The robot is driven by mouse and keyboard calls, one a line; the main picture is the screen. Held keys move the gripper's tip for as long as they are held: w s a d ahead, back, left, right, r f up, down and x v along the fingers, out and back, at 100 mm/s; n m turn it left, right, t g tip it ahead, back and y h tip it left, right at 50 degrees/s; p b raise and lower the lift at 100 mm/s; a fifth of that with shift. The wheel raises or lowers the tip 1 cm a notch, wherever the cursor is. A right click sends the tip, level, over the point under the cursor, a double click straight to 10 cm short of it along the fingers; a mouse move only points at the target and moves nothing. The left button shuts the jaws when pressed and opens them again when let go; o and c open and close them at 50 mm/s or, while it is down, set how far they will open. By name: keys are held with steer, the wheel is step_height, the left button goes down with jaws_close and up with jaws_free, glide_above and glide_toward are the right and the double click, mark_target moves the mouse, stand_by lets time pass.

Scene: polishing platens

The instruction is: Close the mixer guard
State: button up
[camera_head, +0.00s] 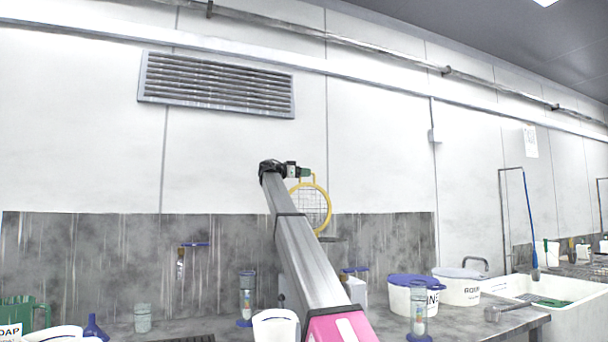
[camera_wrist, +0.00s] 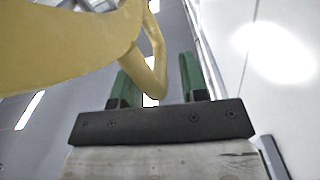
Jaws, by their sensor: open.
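The mixer guard (camera_head: 328,207) is a yellow ring with wire mesh, standing upright in front of the back wall in the head view. My gripper (camera_head: 306,172) is at the guard's upper edge, near a small yellow loop there. In the wrist view the guard's yellow frame (camera_wrist: 65,45) fills the upper left. Its yellow loop comes down between the two green fingers of my gripper (camera_wrist: 157,70), which stand apart. I cannot tell whether the loop touches a finger. The mixer body is mostly hidden behind my arm.
A white sink (camera_head: 575,315) is at the far right. The wall above the guard is clear.

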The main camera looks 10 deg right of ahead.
steer(key=shift+c, duration=0.3)
jaws_close()
steer(key=s+d+f+m, duration=0.3)
steer(key=s+f+m, duration=0.15)
steer(key=s, duration=0.55)
steer(key=s+d+f+m, duration=0.3)
steer(key=s+f+m, duration=0.15)
steer(key=s, duration=0.65)
steer(key=shift+s+d+f+m, duration=0.25)
steer(key=shift+s+f+m, duration=1.05)
steer(key=shift+f, duration=2)
steer(key=shift+s+d+f+m, duration=0.3)
steer(key=shift+s+f+m, duration=1)
steer(key=shift+f, duration=1.95)
steer(key=shift+s+d+f+m, duration=0.25)
steer(key=shift+s+f+m, duration=1.05)
steer(key=shift+f, duration=2)
steer(key=shift+w+f, duration=0.1)
steer(key=shift+w, duration=0.05)
